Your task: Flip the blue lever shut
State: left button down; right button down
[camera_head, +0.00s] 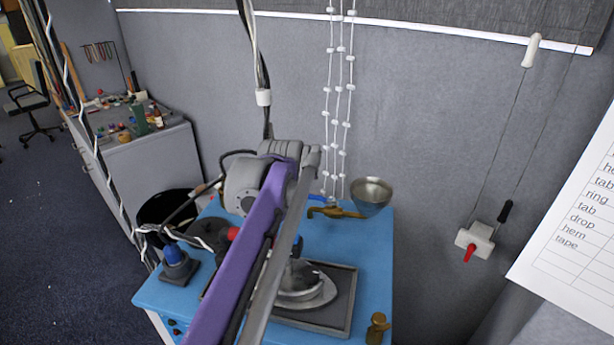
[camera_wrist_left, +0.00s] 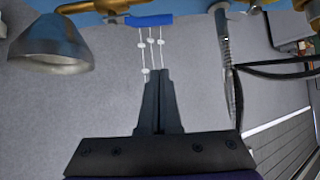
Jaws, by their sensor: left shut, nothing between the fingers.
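The blue lever (camera_head: 316,198) shows in the head view on a brass valve (camera_head: 338,212) at the back of the blue bench, partly hidden by my left arm. In the left wrist view the blue lever (camera_wrist_left: 149,20) lies sideways near the top edge, attached to brass fittings (camera_wrist_left: 92,6). My left gripper (camera_wrist_left: 155,75) is shut and empty, its fingers pointing toward the lever with a visible gap in the picture. In the head view my arm hides the fingertips. My right gripper is not in view.
Beaded white cords (camera_head: 339,110) hang behind the lever. A dark tray (camera_head: 345,318) and a blue-topped button box (camera_head: 176,265) are on the blue bench (camera_head: 373,270).

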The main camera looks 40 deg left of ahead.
aim_at(310, 195)
pick_arm(q)
jog(key=f, duration=0.2)
jog(key=w+f, duration=0.1)
jog(key=f, duration=0.1)
jog(key=w+a+f, duration=0.1)
jog(key=f, duration=0.1)
jog(key=shift+w+f, duration=0.15)
jog(key=shift+f, duration=0.2)
